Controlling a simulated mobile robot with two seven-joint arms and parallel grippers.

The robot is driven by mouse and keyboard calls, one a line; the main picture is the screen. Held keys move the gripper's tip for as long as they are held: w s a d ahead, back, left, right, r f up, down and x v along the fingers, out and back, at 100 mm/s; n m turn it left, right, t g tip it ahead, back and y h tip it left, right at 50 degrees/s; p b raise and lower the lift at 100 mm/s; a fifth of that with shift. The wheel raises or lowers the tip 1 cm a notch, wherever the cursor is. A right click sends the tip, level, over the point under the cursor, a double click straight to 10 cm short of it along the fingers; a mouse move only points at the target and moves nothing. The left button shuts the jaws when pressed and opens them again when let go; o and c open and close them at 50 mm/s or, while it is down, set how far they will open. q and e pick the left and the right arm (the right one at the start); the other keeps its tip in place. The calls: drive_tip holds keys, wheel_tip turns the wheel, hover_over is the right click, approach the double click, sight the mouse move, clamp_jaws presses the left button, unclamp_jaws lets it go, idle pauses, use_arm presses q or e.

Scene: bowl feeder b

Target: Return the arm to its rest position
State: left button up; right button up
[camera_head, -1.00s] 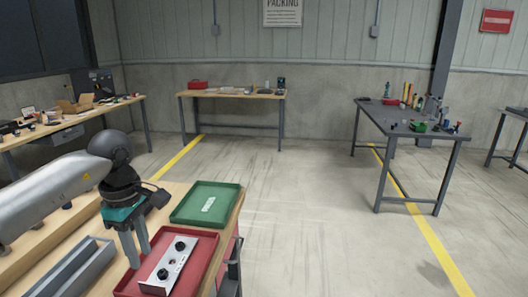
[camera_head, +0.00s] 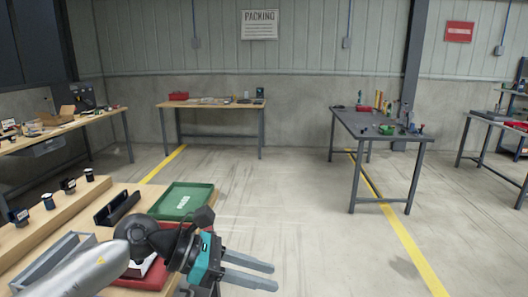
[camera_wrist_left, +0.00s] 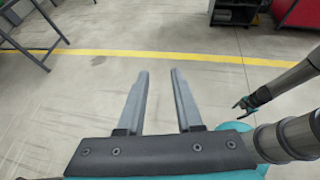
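My left gripper (camera_head: 273,277) has its grey fingers pointing right, past the bench's right edge, over the floor. In the left wrist view the left gripper (camera_wrist_left: 160,74) has its two fingers apart, with nothing between them and bare floor beyond. My left arm crosses the front of the bench and hides much of the red tray (camera_head: 152,279) and the white panel in it. The right gripper (camera_wrist_left: 245,106) shows small and dark at the right of the left wrist view; its finger gap is too small to judge.
The wooden bench holds a green tray (camera_head: 174,197), a grey divided bin (camera_head: 52,262), a black holder (camera_head: 117,207) and several small dark parts on a ledge. A grey table (camera_head: 375,128) and a wooden table (camera_head: 212,104) stand farther off. The floor between is clear.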

use_arm(q)
drive_tip(key=d+r+n+t+h, duration=0.4)
drive_tip(key=d+r+n+h, duration=0.15)
drive_tip(key=r+n, duration=0.2)
drive_tip(key=w+a+r+n+t+y, duration=0.3)
drive_tip(key=a+n+t, duration=0.3)
drive_tip(key=n+t, duration=0.65)
drive_tip(key=s+a+f+n+g+y, duration=0.1)
drive_tip(key=a+f+n+y, duration=0.55)
drive_tip(key=n, duration=0.45)
drive_tip(key=a+f+n+g+y, duration=0.1)
drive_tip(key=a+f+n+y, duration=0.6)
drive_tip(key=n, duration=0.4)
drive_tip(key=s+a+f+n+g+y, duration=0.1)
drive_tip(key=s+f+n+g, duration=0.4)
drive_tip(key=s+f, duration=0.55)
drive_tip(key=s+a+f+n+g, duration=0.1)
drive_tip(key=s+f+n+g, duration=0.45)
drive_tip(key=s, duration=0.75)
wheel_tip(320, 180, down, 23)
drive_tip(key=s+m+g, duration=0.2)
drive_tip(key=g, duration=0.1)
drive_tip(key=s+a+f+g, duration=0.1)
drive_tip(key=s+a+f, duration=0.1)
drive_tip(key=s+f, duration=1.2)
drive_tip(key=shift+s+g+y, duration=0.3)
drive_tip(key=shift+s, duration=0.1)
use_arm(e)
drive_tip(key=shift+s+d, duration=0.4)
drive_tip(key=shift+s, duration=0.45)
